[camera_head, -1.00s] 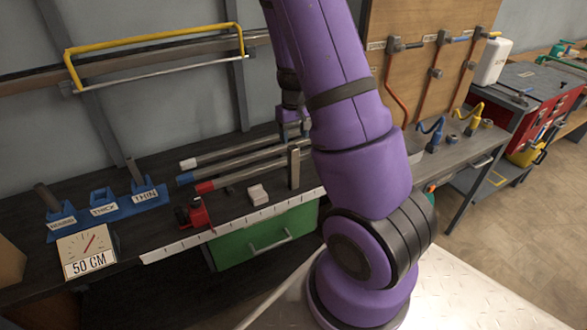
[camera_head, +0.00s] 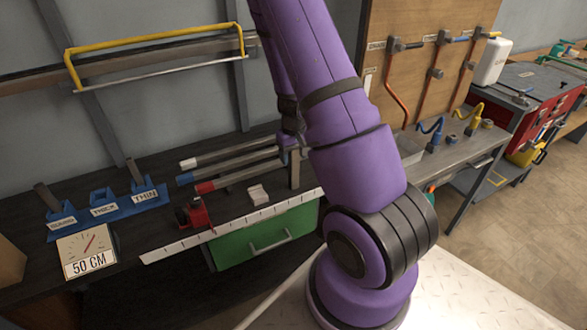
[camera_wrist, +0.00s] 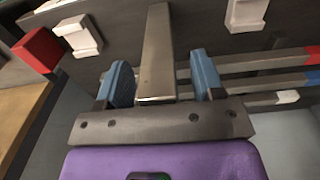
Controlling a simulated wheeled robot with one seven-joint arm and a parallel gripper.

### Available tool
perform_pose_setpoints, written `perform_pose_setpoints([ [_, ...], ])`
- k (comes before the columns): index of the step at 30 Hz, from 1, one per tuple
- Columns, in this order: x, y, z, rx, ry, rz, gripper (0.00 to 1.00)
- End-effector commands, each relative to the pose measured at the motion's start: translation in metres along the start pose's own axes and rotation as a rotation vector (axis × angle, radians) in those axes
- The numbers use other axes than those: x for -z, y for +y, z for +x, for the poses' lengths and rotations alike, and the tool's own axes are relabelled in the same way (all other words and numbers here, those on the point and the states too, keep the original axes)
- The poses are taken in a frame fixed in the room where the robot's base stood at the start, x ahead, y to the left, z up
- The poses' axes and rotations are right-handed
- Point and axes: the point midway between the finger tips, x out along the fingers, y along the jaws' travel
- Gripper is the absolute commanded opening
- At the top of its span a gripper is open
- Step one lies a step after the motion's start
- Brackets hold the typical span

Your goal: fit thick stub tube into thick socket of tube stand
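The blue tube stand (camera_head: 108,212) is at the left of the bench in the head view. Its middle socket (camera_head: 103,198), labelled THICK, looks empty; the sockets on either side hold upright tubes. A grey stub piece (camera_head: 294,174) stands upright behind the ruler, near the long tubes, its top hidden by my arm. It also shows in the wrist view (camera_wrist: 157,55), between the blue fingertips of my gripper (camera_wrist: 161,82). Gaps show on both sides, so my gripper is open around it. I cannot tell for certain that it is the thick stub tube.
Long tubes with white, blue and red ends (camera_head: 240,180) lie beside the stub. A red clamp (camera_head: 195,213), a pale block (camera_head: 258,194) and a long ruler (camera_head: 235,228) are in front. A 50 CM dial sign (camera_head: 87,252) stands before the stand.

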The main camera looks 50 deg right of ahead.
Motion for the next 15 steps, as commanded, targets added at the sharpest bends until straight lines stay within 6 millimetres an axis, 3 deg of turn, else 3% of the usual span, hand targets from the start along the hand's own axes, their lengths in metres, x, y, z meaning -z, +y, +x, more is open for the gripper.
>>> perform_pose_setpoints([
  [1,0.0001,0.0000,-0.0001,0.000,0.000,0.000,0.53],
  [8,0.0000,0.0000,-0.0003,0.000,0.000,0.000,0.00],
  [15,0.0002,0.0000,-0.0004,0.000,0.000,0.000,0.00],
])
